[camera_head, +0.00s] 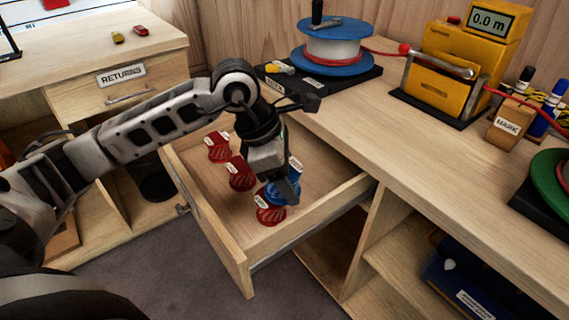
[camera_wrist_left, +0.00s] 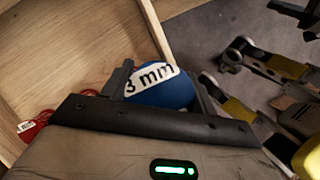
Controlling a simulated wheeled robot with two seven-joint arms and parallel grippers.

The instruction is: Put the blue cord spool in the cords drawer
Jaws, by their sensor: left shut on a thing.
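The blue cord spool (camera_head: 276,194) is between the fingers of my left gripper (camera_head: 283,186), which is shut on it. In the left wrist view the spool (camera_wrist_left: 172,94) shows its white "3 mm" label between both fingers. The gripper points down inside the open drawer (camera_head: 222,232), near its front right part. Several red spools (camera_head: 241,174) stand in the drawer in a row; the nearest one (camera_head: 269,212) is close to the blue spool. I cannot tell whether the blue spool touches the drawer floor. My right gripper does not show.
The counter (camera_head: 400,170) borders the drawer on the right, with a large cord reel (camera_head: 333,48), a yellow meter (camera_head: 440,82) and a "MARK" block (camera_head: 508,122). A shut "RETURNS" drawer (camera_head: 125,92) is at the left. Bare drawer floor shows beside the red spools.

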